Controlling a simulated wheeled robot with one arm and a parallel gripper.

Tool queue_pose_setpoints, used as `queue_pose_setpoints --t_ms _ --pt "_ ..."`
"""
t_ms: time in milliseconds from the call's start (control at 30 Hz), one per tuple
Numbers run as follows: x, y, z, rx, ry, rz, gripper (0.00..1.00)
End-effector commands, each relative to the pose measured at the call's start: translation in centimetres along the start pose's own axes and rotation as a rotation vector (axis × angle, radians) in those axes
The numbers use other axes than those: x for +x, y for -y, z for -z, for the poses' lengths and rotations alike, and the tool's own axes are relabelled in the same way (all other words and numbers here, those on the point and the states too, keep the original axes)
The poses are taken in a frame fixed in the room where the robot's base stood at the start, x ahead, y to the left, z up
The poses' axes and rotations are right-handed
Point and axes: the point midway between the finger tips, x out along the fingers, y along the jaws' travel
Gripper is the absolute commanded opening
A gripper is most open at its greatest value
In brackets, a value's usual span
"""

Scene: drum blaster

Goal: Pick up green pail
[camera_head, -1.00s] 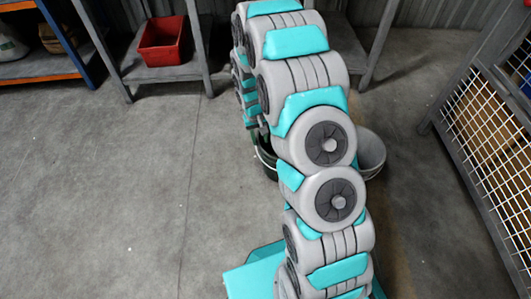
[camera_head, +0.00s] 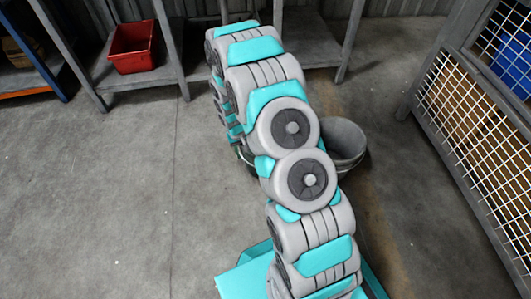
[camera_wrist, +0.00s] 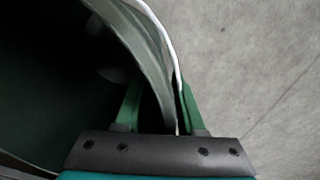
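The green pail (camera_wrist: 45,85) fills the left of the wrist view, with a dark green inside and a pale rim curving down to my gripper. My gripper (camera_wrist: 160,95) has its two green fingers on either side of the pail's wall. The left finger is inside the pail and the right one outside. A dark gap shows between the left finger and the wall, so the gripper looks open around it. In the head view my arm hides the gripper and most of the pail; only a dark sliver of the pail (camera_head: 247,158) shows left of the arm.
A grey bucket (camera_head: 346,141) stands just right of my arm. A red bin (camera_head: 132,47) sits on a low shelf at the back left. A wire mesh rack (camera_head: 470,125) stands on the right. The concrete floor at left is clear.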

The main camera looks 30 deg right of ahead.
Motion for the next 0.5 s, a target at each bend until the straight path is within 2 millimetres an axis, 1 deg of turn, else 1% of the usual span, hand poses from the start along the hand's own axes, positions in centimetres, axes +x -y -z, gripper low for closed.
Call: queue_pose_setpoints --t_ms 200,500 --pt "0.02 0.00 0.04 0.000 -0.001 0.000 0.38" --pt "0.02 0.01 0.02 0.000 -0.001 0.000 0.04"
